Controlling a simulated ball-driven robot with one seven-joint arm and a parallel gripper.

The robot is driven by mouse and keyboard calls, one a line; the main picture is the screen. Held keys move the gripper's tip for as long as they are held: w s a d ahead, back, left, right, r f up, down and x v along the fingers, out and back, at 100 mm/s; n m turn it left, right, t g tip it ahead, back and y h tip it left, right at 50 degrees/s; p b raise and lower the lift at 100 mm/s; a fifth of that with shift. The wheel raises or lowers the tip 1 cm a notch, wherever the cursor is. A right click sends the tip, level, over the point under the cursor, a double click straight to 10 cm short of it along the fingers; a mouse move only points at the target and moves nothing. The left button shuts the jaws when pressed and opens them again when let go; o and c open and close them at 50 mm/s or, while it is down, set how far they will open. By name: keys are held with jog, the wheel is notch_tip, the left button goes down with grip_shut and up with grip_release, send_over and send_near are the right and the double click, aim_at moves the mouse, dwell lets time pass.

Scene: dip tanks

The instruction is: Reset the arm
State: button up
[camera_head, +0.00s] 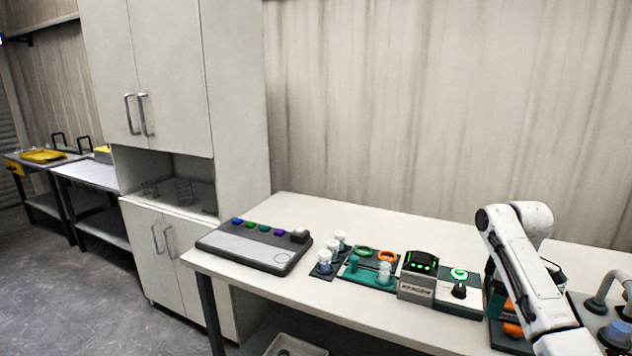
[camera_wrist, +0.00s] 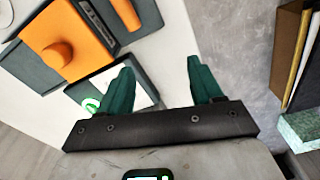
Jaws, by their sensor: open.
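My arm (camera_head: 530,270) rises bent over the right part of the white bench in the head view; its gripper end cannot be made out there. In the wrist view my gripper (camera_wrist: 162,80) has two teal fingers spread wide apart with nothing between them. Past the fingers lie the bench edge and the grey floor. An orange block with a rounded knob (camera_wrist: 62,52) sits on a dark base on the bench, to the left of the fingers.
On the white bench (camera_head: 345,222) stand a grey panel with coloured buttons (camera_head: 245,250), white-capped vials (camera_head: 325,258), a teal tray (camera_head: 352,277), a dark device with green lights (camera_head: 422,262) and a knob box (camera_head: 460,296). A tall white cabinet (camera_head: 235,110) stands left. The bench's back strip is clear.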

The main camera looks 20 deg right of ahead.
jog(key=a+f+m+y, duration=0.1)
jog(key=a+f, duration=0.6)
jog(key=a, duration=0.4)
jog(key=a+f, duration=0.6)
jog(key=a, duration=0.4)
jog(key=s+a+f+m, duration=0.2)
jog(key=s+a+f, duration=0.4)
jog(key=s+a, duration=0.45)
jog(key=s+a+m, duration=0.1)
jog(key=s+a, duration=0.1)
jog(key=s, duration=0.6)
jog(key=s+a+r+m+h, duration=0.1)
jog(key=s, duration=0.7)
jog(key=shift+s+a+r+t, duration=0.15)
jog(key=shift+s+a+t, duration=0.1)
jog(key=shift+a+t, duration=0.1)
